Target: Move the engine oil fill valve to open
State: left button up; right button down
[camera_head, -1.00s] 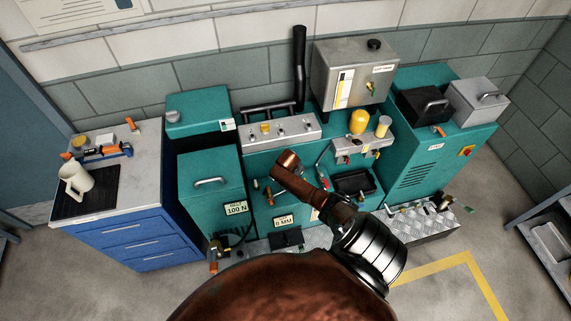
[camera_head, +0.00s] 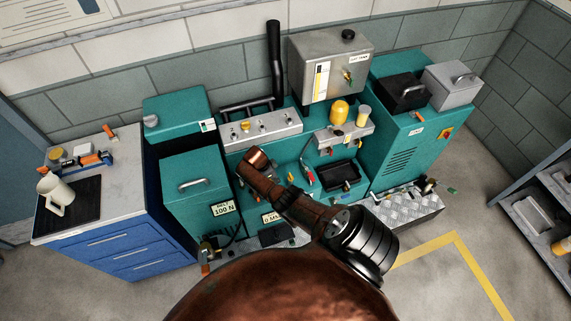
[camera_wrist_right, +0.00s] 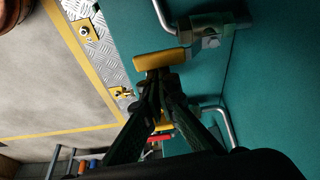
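In the right wrist view, a yellow valve handle (camera_wrist_right: 160,58) lies across the picture beside a metal pipe fitting (camera_wrist_right: 208,27) on the teal panel. My right gripper (camera_wrist_right: 155,85) has its two dark fingers drawn together, tips at the near side of this handle. I cannot tell whether they touch it, and no part of the handle shows between them. No readable label marks it as the engine oil fill valve. In the head view my right arm reaches over the teal machine (camera_head: 295,155), hiding part of its front; its fingers are hard to make out. My left gripper is not in view.
A grey tank (camera_head: 330,65) with a gauge stands on the machine. A bent pipe (camera_wrist_right: 220,120) and a red handle (camera_wrist_right: 158,138) lie close by my fingers. A blue drawer cabinet (camera_head: 125,245) stands left, a shelf (camera_head: 540,205) right. The floor at front right is clear.

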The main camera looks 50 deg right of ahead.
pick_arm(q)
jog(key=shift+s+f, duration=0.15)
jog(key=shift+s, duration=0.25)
pick_arm(e)
jog(key=shift+w+a, duration=0.15)
jog(key=shift+a, duration=0.1)
jog(key=shift+r, duration=0.1)
pick_arm(q)
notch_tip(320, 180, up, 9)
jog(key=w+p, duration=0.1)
jog(key=p, duration=0.7)
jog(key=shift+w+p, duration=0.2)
jog(key=shift+p, duration=0.15)
pick_arm(e)
jog(key=v, duration=0.9)
jog(key=shift+r, duration=0.4)
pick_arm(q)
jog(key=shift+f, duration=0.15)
pick_arm(e)
jog(key=shift+w, duration=0.1)
